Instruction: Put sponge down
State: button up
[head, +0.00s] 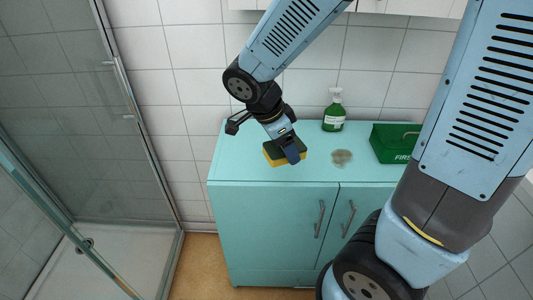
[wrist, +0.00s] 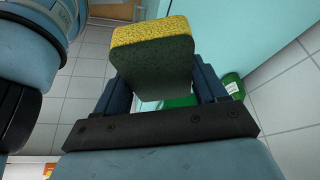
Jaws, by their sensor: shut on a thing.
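A sponge (head: 272,153) with a yellow layer and a dark green layer is in my gripper (head: 293,155), over the left part of the turquoise counter top (head: 228,160). In the wrist view the sponge (wrist: 152,62) sits between the two dark blue fingers of my gripper (wrist: 160,85), which are shut on it. In the head view a finger covers part of the sponge. I cannot tell whether its underside touches the counter.
A brownish stain (head: 341,157) lies on the counter right of the sponge. A green spray bottle (head: 334,114) stands behind it, and a green first-aid box (head: 391,143) stands to the right. A glass shower enclosure (head: 80,110) is at the left. The counter's left end is bare.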

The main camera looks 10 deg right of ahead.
jog(key=w+f, duration=0.3)
jog(key=w, duration=0.1)
jog(key=w+a+f, duration=0.1)
jog(key=w+f, duration=0.2)
jog(key=w, duration=0.1)
jog(key=w+a+f, duration=0.1)
jog(key=w+f, duration=0.2)
jog(key=w, duration=0.1)
jog(key=shift+w+a, duration=0.2)
jog(key=shift+w+f, duration=0.25)
jog(key=shift+f, duration=1.6)
jog(key=o, duration=0.9)
jog(key=shift+o, duration=0.2)
